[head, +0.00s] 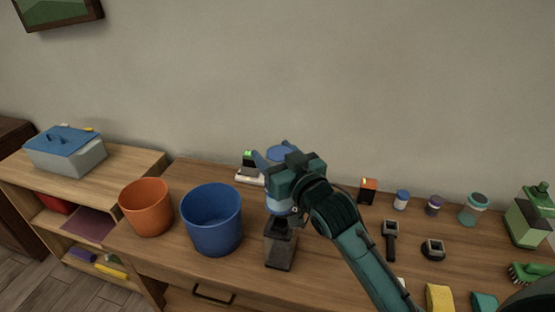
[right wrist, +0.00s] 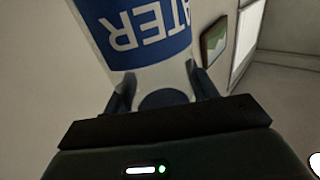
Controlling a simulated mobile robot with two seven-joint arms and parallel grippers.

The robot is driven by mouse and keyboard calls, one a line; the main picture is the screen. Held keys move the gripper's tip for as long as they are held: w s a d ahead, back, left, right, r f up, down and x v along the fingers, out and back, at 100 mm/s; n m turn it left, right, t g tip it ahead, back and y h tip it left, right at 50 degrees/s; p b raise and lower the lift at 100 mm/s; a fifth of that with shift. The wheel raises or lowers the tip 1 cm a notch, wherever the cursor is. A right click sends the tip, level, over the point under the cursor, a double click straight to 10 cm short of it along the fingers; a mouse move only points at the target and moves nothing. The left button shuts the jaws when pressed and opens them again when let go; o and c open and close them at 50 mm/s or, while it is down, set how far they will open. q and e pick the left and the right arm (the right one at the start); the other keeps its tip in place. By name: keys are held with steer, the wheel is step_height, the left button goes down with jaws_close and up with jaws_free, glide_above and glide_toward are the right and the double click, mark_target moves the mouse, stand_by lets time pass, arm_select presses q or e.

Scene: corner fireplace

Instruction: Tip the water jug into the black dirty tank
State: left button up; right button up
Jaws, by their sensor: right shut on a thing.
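The water jug, white with a blue label, is mostly hidden behind my right gripper (head: 280,168) in the head view; a pale blue part of the jug (head: 279,206) shows below the gripper. In the right wrist view, the jug (right wrist: 150,78) sits between the two fingers of the right gripper (right wrist: 163,92), with its label lettering upside down. The right gripper is shut on it. The black dirty tank (head: 280,252) stands on the wooden counter directly below the jug in the picture. I cannot tell the jug's exact tilt or whether it touches the tank. My left gripper is not in view.
A blue bucket (head: 211,222) stands close left of the tank, with an orange bucket (head: 147,208) beyond it. A small white-and-green device (head: 249,167) is behind. Several small jars and tools, a yellow sponge (head: 439,298) and a green bottle (head: 529,220) stand to the right.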

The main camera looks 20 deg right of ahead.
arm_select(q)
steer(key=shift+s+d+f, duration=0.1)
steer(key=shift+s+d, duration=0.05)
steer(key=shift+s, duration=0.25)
arm_select(e)
steer(key=shift+s+r, duration=0.15)
steer(key=shift+s, duration=0.1)
steer(key=f+n, duration=0.2)
steer(key=f+n+b, duration=0.1)
steer(key=f+n, duration=0.1)
steer(key=d+f+n, duration=0.1)
steer(key=n, duration=0.1)
steer(key=shift+w+f+n+b, duration=0.2)
steer(key=shift+f+n+b, duration=0.1)
steer(key=shift+f+n, duration=0.1)
step_height(320, 180, down, 2)
steer(key=shift+d+f+n+b, duration=0.15)
steer(key=shift+n+b, duration=0.5)
steer(key=shift+n, duration=0.45)
steer(key=shift+f+n+b, duration=0.45)
steer(key=shift+f+n, duration=0.3)
steer(key=shift+n, duration=0.05)
steer(key=shift+r, duration=0.25)
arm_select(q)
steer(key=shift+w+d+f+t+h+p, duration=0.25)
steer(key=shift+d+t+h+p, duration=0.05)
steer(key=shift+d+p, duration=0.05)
arm_select(e)
steer(key=shift+d, duration=0.1)
